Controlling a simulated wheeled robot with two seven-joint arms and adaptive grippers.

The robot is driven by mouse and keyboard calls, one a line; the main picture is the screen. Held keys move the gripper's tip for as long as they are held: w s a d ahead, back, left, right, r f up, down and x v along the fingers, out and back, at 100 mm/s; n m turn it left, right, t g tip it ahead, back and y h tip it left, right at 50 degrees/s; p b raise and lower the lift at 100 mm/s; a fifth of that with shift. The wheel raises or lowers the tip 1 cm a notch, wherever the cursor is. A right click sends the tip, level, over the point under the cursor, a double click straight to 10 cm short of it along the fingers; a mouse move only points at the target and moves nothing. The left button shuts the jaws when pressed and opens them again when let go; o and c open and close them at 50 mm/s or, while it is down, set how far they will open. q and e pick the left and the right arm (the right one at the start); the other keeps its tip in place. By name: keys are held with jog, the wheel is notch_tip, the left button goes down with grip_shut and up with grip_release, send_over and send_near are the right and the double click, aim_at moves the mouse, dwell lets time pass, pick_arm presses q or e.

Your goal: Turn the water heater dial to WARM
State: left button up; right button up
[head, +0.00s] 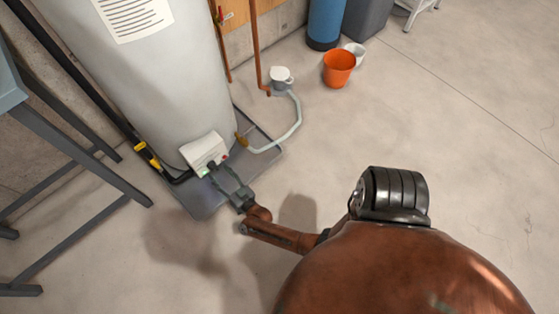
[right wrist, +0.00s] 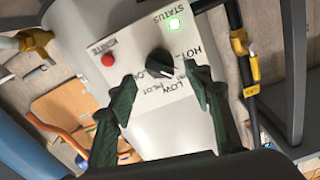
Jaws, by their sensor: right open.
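The water heater (head: 150,85) is a tall pale tank at the left in the head view. A white control box (head: 197,154) sits low on its front. In the right wrist view the black dial (right wrist: 161,63) is on the box's white face (right wrist: 130,40), with HOT, LOW and PILOT lettering around it. I cannot read WARM or tell the dial's exact setting. My right gripper (head: 222,172) is at the box. Its open dark green fingers (right wrist: 160,76) lie either side of the dial's near side, with a gap to the dial. My left gripper is not in view.
A black pipe with a yellow valve (head: 148,157) runs left of the box. A grey metal stand (head: 85,160) is at the left. An orange bucket (head: 338,68) stands behind; the right floor is clear.

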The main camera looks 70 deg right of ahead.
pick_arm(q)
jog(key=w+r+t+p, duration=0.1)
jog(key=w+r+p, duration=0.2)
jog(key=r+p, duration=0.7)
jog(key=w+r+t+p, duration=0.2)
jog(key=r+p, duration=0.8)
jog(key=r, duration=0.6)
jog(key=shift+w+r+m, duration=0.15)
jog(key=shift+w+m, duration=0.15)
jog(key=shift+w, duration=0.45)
pick_arm(e)
jog(key=s+a+f+n+g+y, duration=0.2)
jog(key=s+a+n+g+y, duration=0.1)
jog(key=s, duration=1)
jog(key=s+a+f+n+g+y, duration=0.2)
jog(key=s+a+n+y, duration=0.2)
jog(key=s, duration=1)
jog(key=a+y, duration=0.2)
jog(key=a, duration=0.1)
jog(key=shift+s+g, duration=0.15)
jog(key=shift+g, duration=0.25)
